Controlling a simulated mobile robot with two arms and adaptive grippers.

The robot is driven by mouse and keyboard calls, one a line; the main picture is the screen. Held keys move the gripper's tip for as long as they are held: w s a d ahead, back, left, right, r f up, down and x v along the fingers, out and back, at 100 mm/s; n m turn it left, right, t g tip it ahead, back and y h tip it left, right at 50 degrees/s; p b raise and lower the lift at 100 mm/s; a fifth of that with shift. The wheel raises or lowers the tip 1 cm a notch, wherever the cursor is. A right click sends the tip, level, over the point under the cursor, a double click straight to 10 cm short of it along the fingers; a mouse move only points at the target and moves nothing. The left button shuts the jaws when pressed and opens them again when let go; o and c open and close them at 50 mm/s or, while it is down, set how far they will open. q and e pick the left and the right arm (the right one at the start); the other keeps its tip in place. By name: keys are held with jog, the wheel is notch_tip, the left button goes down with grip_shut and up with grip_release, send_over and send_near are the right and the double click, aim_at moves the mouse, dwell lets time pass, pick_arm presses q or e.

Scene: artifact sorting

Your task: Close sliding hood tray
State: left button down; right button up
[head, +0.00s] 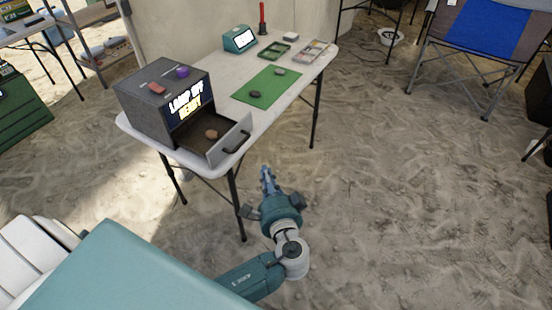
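The hood (150,115) is a dark grey box at the left end of the white table, with a lit screen reading "LAMP OFF READY". A brown stone (211,134) lies in the tray. My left gripper (266,174) is in front of the table, to the lower right of the tray and apart from it. Its fingers look narrow from this angle, so I cannot tell if they are open. My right gripper is not in view.
A red block (157,87) and a purple knob-like item (182,71) sit on the hood. A green mat (268,88) with two dark stones, a teal display (240,39) and small trays stand farther along the table (222,72).

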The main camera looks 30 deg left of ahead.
pick_arm(q)
jog(key=p, duration=0.3)
send_near(246, 139)
jog(key=w+a, duration=0.1)
jog(key=w, duration=0.3)
jog(key=shift+s+a+f, duration=0.1)
jog(key=shift+a+f, duration=0.1)
jog(key=shift+a, duration=0.3)
jog(key=shift+s+a+f, duration=0.1)
jog(key=shift+a+f, duration=0.1)
jog(key=shift+a, duration=0.3)
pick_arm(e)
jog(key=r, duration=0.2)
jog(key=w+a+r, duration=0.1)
pick_arm(q)
jog(key=shift+a, duration=0.1)
